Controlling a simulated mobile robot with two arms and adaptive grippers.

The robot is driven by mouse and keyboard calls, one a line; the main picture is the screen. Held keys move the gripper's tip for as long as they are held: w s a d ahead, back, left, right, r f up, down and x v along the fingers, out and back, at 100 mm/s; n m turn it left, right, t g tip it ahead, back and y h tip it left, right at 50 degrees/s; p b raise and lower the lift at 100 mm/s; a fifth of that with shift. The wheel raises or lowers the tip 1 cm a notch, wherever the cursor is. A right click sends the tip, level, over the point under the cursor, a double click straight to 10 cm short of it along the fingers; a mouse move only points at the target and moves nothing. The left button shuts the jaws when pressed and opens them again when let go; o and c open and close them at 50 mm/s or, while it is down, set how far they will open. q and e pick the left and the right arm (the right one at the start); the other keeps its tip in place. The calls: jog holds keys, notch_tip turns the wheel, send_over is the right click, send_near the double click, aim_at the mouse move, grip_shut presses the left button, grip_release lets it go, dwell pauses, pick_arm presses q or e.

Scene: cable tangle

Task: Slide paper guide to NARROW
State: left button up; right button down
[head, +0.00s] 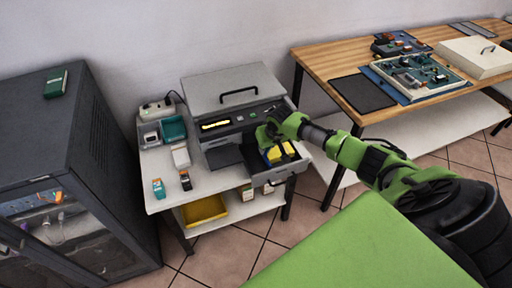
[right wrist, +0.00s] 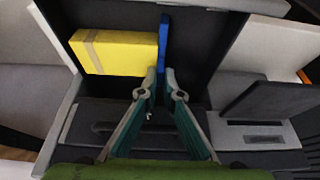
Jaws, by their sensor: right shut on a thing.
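The printer (head: 232,118) stands on a white table, with its dark drawer (head: 262,174) pulled open at the right. The paper guide (right wrist: 164,42) is a thin upright blue plate inside the drawer in the right wrist view. A yellow block (right wrist: 115,51) with a tan band lies just left of it; yellow also shows in the drawer in the head view (head: 273,154). My right gripper (right wrist: 161,76) is shut on the near end of the guide, one fingertip on each side; it reaches over the drawer in the head view (head: 268,134). No NARROW mark is readable. My left gripper is out of view.
A dark cabinet (head: 45,135) stands at the left. Small boxes and a teal tray (head: 173,130) sit on the white table (head: 215,180), and a yellow bin (head: 204,211) is below. A wooden table (head: 345,62) with electronics is at the right.

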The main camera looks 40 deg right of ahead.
jog(key=shift+d, duration=0.2)
jog(key=c, duration=2.5)
grip_release()
jog(key=shift+s+d, duration=0.1)
jog(key=v, duration=1.2)
jog(key=shift+f, duration=0.1)
